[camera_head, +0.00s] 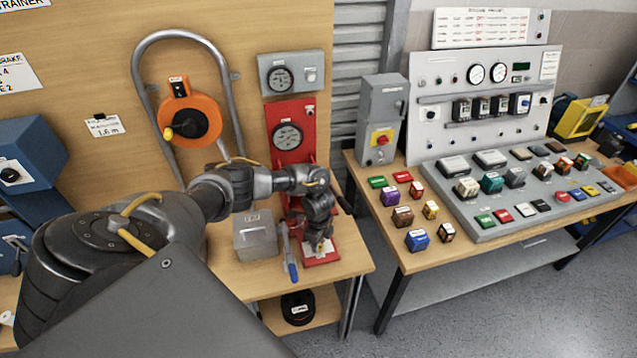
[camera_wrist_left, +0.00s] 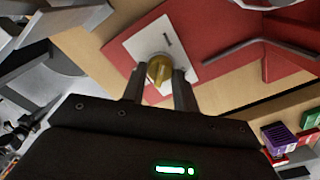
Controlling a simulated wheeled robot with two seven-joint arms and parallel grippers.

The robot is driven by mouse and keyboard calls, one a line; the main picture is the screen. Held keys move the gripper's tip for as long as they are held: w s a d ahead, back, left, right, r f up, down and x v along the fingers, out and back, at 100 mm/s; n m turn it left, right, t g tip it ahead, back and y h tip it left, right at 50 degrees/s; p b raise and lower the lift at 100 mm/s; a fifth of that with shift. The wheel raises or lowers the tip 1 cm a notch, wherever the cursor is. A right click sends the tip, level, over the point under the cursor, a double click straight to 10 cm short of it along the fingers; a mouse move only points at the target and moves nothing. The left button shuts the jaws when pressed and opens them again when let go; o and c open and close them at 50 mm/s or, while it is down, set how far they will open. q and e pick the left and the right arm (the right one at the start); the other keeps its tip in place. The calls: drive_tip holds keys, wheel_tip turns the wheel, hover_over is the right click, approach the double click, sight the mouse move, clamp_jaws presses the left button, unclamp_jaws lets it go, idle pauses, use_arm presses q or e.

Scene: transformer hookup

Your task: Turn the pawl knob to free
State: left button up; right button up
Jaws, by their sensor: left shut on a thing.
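The pawl knob (camera_wrist_left: 160,69) is a small brass-yellow knob on a white plate (camera_wrist_left: 132,44) fixed to a red base. In the left wrist view my left gripper (camera_wrist_left: 159,78) has its two fingers closed on either side of the knob. A short dark mark shows on the white plate beside the knob. In the head view the left gripper (camera_head: 318,243) points down over the red base (camera_head: 322,260) at the bench's right end, and it mostly hides the knob. My right gripper is in neither view.
A lever with a blue handle (camera_head: 292,271) stands close left of the gripper, beside a grey box (camera_head: 255,238). A red panel with a dial (camera_head: 288,137) rises behind. An orange reel (camera_head: 190,120) hangs on the board. A second table with coloured blocks stands right.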

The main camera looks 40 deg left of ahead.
use_arm(q)
drive_tip(key=o, duration=1)
drive_tip(key=shift+c, duration=0.2)
drive_tip(key=shift+r, duration=0.25)
wheel_tip(320, 180, up, 10)
drive_tip(key=shift+r+b, duration=0.15)
drive_tip(key=shift+b, duration=0.25)
drive_tip(key=shift+a, duration=0.1)
